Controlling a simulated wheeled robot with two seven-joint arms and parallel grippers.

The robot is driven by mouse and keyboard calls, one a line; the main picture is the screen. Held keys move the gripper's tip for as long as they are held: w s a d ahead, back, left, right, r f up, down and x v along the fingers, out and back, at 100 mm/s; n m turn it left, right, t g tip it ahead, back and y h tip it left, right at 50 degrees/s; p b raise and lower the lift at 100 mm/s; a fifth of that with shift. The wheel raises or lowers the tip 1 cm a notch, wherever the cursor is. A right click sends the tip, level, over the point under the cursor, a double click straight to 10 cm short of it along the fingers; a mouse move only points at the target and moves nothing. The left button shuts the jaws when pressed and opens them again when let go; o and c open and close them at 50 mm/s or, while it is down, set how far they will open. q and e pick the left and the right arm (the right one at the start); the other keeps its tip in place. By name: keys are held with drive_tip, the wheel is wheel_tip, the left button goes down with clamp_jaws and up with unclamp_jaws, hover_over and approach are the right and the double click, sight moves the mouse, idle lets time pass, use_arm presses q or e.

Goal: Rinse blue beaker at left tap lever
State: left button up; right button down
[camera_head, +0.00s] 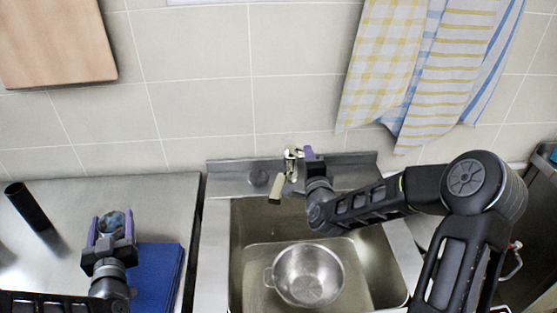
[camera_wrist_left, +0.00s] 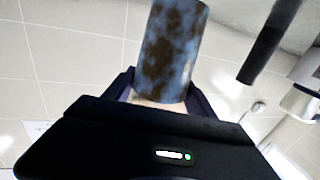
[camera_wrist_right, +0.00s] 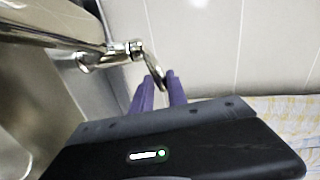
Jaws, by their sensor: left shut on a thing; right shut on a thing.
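The blue beaker (camera_wrist_left: 172,50), with brown stains over its side, stands between the fingers of my left gripper in the left wrist view. In the head view the beaker (camera_head: 112,222) and my left gripper (camera_head: 108,232) are over the steel counter, left of the sink. My left gripper is shut on the beaker. The tap (camera_head: 290,165) is at the back of the sink. Its lever (camera_wrist_right: 153,68) shows in the right wrist view, reaching between the fingers of my right gripper (camera_wrist_right: 159,92), which is shut on it. In the head view my right gripper (camera_head: 311,158) is beside the tap.
A blue flat item (camera_head: 160,278) lies beside my left gripper. A black cylinder (camera_head: 28,205) is at the far left. Cloths (camera_head: 420,70) hang on the wall. My right arm spans the sink's right side.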

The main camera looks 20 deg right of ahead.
drive_tip(key=shift+w+r, duration=0.1)
drive_tip(key=shift+r, duration=0.2)
drive_tip(key=c, duration=1.7)
unclamp_jaws()
drive_tip(key=shift+o, duration=1.2)
drive_tip(key=shift+f, duration=0.2)
drive_tip(key=f+v, duration=0.1)
drive_tip(key=v, duration=1.1)
drive_tip(key=shift+r, duration=0.5)
